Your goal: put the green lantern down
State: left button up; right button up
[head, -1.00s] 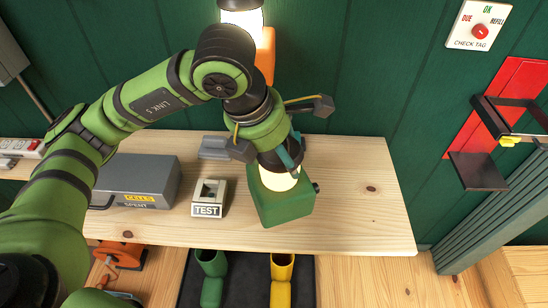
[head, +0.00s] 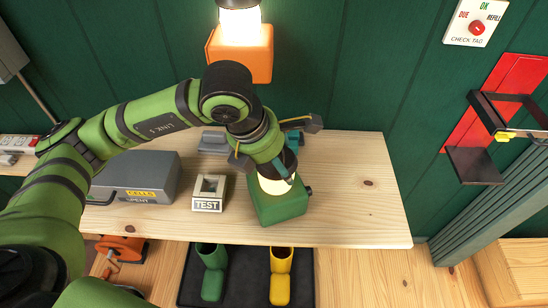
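The green lantern (head: 278,207) has a boxy green base, a small dark knob on its right side and a glowing globe above. It is upright over the front middle of the wooden bench (head: 350,215); whether its base touches the wood is hard to tell. My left gripper (head: 287,163) comes down from above and is shut on the lantern's top, just over the globe. The wrist hides most of the grip and the lantern's cap. My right gripper is out of view.
A grey cells box (head: 140,172) and a TEST block (head: 208,194) stand left of the lantern. The bench right of it is clear. A lit orange lantern (head: 240,60) is at the back wall. Green (head: 212,275) and yellow (head: 281,275) boots stand below the bench front.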

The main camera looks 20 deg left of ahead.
pick_arm(q)
jog(key=shift+r, duration=0.1)
dwell(0.3)
jog(key=b+v, duration=0.1)
jog(key=v, duration=1.1)
dwell(1.5)
